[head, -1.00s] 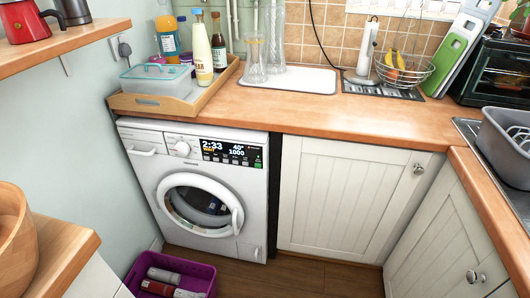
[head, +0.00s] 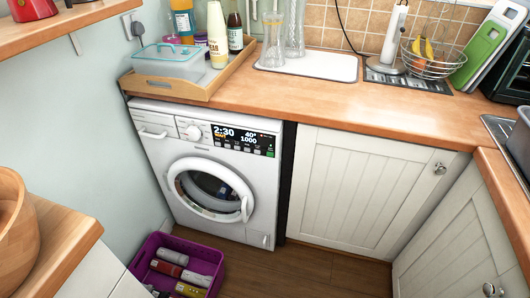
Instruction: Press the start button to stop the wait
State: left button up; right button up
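A white washing machine (head: 218,172) stands under the wooden counter in the left half of the head view, with its round door shut. Its black display (head: 243,138) reads 2:30 with an orange word under it, and 40° and 1000 beside it. A row of small buttons runs below the display. A small green button (head: 270,154) sits at the panel's right end; its label is too small to read. A white round knob (head: 194,133) is left of the display. Neither of my grippers is in view.
A purple basket (head: 207,255) with bottles and cans stands on the floor before the machine. A wooden tray (head: 172,88) with a container and bottles is on the counter above. A wooden shelf with a bowl (head: 14,225) is at lower left. The floor (head: 300,270) right of the basket is clear.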

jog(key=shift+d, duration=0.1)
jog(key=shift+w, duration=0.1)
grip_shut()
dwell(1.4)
